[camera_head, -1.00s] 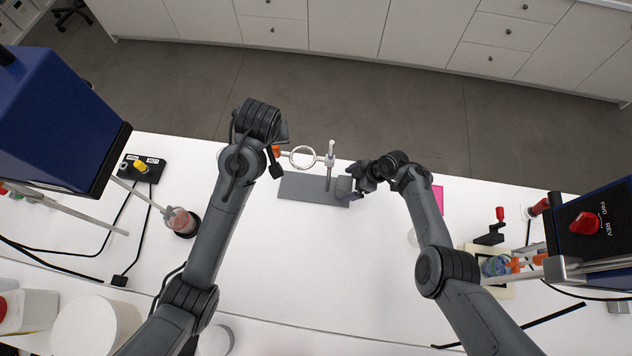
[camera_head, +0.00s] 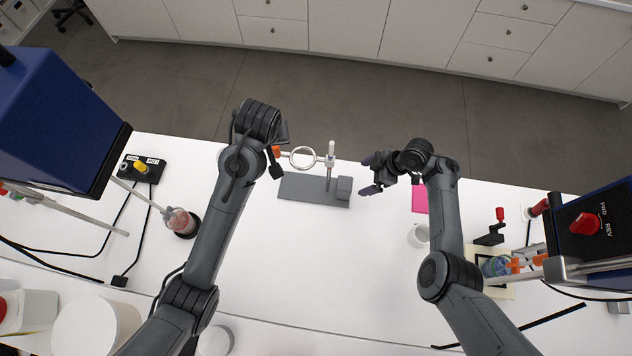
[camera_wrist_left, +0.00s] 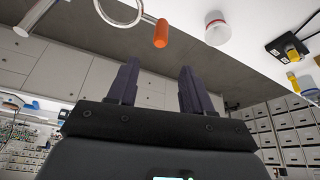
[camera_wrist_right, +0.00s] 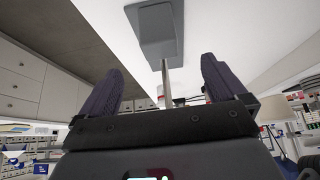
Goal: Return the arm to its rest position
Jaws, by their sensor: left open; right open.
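My right gripper (camera_head: 374,175) is open and empty in the head view, over the back of the white table, to the right of the ring stand. Its two dark fingers stand apart in the right wrist view (camera_wrist_right: 160,88), with nothing between them in its grasp. My left gripper is hidden behind its own arm in the head view. In the left wrist view its fingers (camera_wrist_left: 158,88) are open and empty. The ring stand's grey base (camera_head: 305,188) lies on the table between the two arms, with its metal ring (camera_head: 303,157) above it.
A pink item (camera_head: 420,199) and a white cup (camera_head: 418,236) stand close to my right arm. A jar of reddish pigment (camera_head: 181,222) is under the blue machine (camera_head: 60,125) at left. A second machine (camera_head: 590,235) stands at right. The table's middle is clear.

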